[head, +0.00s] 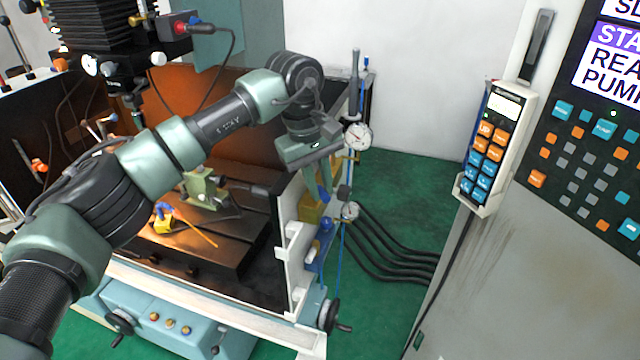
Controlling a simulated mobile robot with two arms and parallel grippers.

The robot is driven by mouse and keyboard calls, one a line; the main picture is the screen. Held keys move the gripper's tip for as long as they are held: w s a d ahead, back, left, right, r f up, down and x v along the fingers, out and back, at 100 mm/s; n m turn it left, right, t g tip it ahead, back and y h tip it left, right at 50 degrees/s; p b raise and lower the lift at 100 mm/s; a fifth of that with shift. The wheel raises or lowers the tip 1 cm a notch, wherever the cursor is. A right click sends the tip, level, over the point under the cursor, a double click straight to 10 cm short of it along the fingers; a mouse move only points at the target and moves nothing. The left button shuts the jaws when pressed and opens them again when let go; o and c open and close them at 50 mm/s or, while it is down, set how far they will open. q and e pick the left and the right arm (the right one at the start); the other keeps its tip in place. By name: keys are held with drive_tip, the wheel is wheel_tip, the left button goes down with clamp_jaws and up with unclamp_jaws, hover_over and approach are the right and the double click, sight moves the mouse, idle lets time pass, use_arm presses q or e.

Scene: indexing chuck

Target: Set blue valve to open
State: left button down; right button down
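A small blue knob (326,223) shows at the right end of the machine, beside the lower gauge, and looks like the blue valve. Blue parts continue just below it, but its handle direction is too small to read. My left arm reaches in from the left, and my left gripper (323,196) points down just above the knob. Its fingers overlap a yellow part behind them. I cannot tell whether they are apart or closed, or whether they touch anything. My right gripper is not in view.
Two round gauges, an upper one (357,136) and a lower one (349,211), stand close to the gripper. Black hoses (395,255) run right across the green floor. A grey control cabinet with a keypad pendant (487,150) stands at right. The machine table (225,235) holds a vise.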

use_arm(q)
drive_tip(key=shift+w+d+n+b, duration=0.2)
drive_tip(key=shift+d+n+b, duration=0.05)
drive_tip(key=shift+n+b, duration=0.65)
drive_tip(key=shift+w+d+r+n+t+y+b, duration=0.1)
drive_tip(key=shift+w+d+n+t+y+b, duration=0.2)
drive_tip(key=shift+n, duration=0.9)
drive_tip(key=shift+w+d+f+n+t+y+b, duration=0.15)
drive_tip(key=shift+w+d+n+b, duration=0.2)
drive_tip(key=shift+n, duration=0.85)
drive_tip(key=shift+w+d+r+n+t+y+b, duration=0.15)
drive_tip(key=shift+w+n+y+b, duration=0.2)
drive_tip(key=shift+n, duration=0.85)
drive_tip(key=shift+s, duration=0.1)
drive_tip(key=c, duration=1.3)
unclamp_jaws()
drive_tip(key=shift+c, duration=0.2)
